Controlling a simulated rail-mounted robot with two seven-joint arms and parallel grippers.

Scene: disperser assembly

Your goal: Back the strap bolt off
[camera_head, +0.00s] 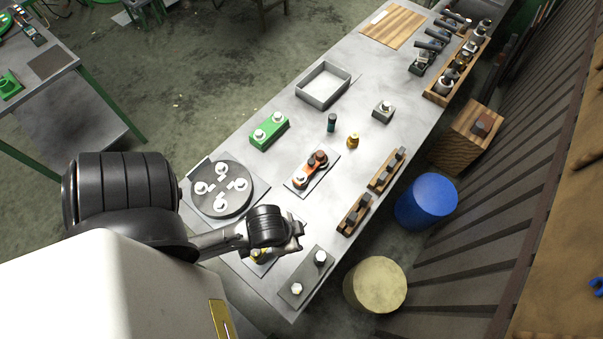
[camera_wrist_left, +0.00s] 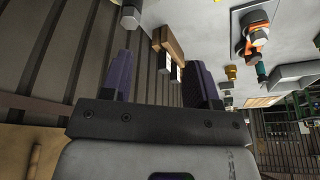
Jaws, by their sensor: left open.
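An orange strap piece (camera_head: 302,177) with dark round parts lies on a pale plate (camera_head: 322,178) in the middle of the bench. I cannot make out which part of it is the strap bolt. The orange piece also shows in the left wrist view (camera_wrist_left: 257,36), at the upper right. My left gripper (camera_head: 297,236) is over the near part of the bench, apart from the orange piece. In the left wrist view its two purple fingers (camera_wrist_left: 163,82) are spread with nothing between them. My right gripper is not in view.
A round dark plate with white knobs (camera_head: 238,200), a green block (camera_head: 262,138) and a grey tray (camera_head: 302,87) stand left of the orange piece. Wooden racks (camera_head: 375,183) line the right edge. A grey plate with two posts (camera_head: 308,277) is at the near end. Blue (camera_head: 427,202) and cream (camera_head: 376,286) drums stand beside the bench.

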